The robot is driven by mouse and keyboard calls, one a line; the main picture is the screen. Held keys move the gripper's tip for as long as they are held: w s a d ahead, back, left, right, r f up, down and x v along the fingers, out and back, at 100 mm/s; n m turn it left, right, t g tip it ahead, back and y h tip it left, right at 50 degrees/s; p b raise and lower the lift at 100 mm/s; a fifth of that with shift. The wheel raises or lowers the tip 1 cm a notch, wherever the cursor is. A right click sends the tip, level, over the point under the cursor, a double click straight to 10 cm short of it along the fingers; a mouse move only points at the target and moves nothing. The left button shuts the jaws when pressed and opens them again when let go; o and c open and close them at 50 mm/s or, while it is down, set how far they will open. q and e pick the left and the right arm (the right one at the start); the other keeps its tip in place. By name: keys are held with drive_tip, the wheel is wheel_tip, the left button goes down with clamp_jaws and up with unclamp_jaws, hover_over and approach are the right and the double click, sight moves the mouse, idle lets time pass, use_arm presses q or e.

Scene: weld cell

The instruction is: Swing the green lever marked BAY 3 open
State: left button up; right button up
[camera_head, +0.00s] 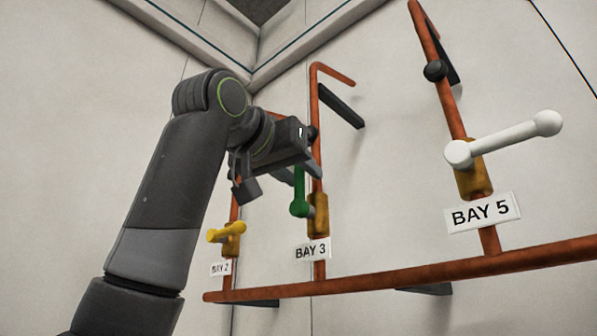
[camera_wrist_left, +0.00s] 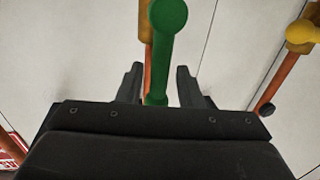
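The green lever (camera_head: 299,196) is on a brass valve body (camera_head: 318,212) above the white BAY 3 label (camera_head: 312,251). It points upward, roughly along its orange pipe, and its upper part is hidden behind my left gripper (camera_head: 279,174). In the left wrist view the green lever (camera_wrist_left: 164,48) runs down from its round end at the top to between the two dark fingers of my left gripper (camera_wrist_left: 158,84). The fingers are apart, with a visible gap on each side of the lever. My right gripper is not in view.
A yellow lever (camera_head: 226,233) above the BAY 2 label (camera_head: 221,268) is to the left. A white lever (camera_head: 502,138) above the BAY 5 label (camera_head: 482,212) is to the right. An orange horizontal pipe (camera_head: 400,277) runs below. Pale walls stand behind.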

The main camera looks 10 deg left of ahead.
use_arm(q)
drive_tip(key=shift+s+a+f+b, duration=0.1)
drive_tip(key=shift+s+a+b, duration=0.1)
drive_tip(key=shift+s+b, duration=0.15)
drive_tip(key=b+v, duration=0.6)
drive_tip(key=v, duration=1)
drive_tip(key=shift+s+r, duration=0.2)
drive_tip(key=shift+s, duration=0.05)
drive_tip(key=shift+a, duration=0.1)
